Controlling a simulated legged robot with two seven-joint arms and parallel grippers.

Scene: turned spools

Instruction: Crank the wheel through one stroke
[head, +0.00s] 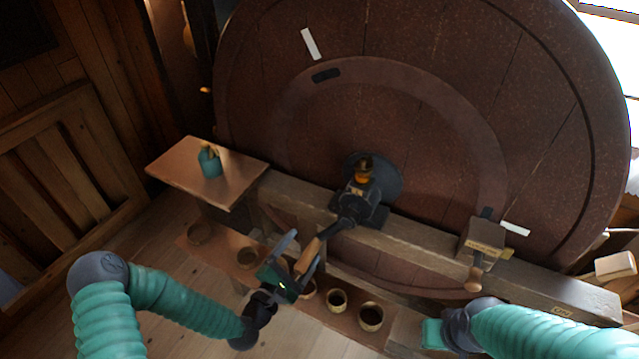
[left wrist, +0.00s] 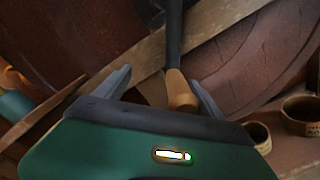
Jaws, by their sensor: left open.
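The big brown wheel (head: 420,150) stands upright behind a wooden beam. Its crank (head: 343,222) is a dark arm from the hub, ending in a light wooden handle (head: 307,256). My left gripper (head: 296,259) is open, its two fingers on either side of the handle. Contact cannot be told. My right arm comes in at the lower right; its teal gripper part (head: 432,334) shows, but no fingers are visible.
A wooden block with a knob (head: 481,245) sits on the beam (head: 420,250) at right. A small side table (head: 225,180) at left bears a teal bottle (head: 210,163). Several round cups (head: 371,316) stand on a low shelf below the beam. Floor is free at left.

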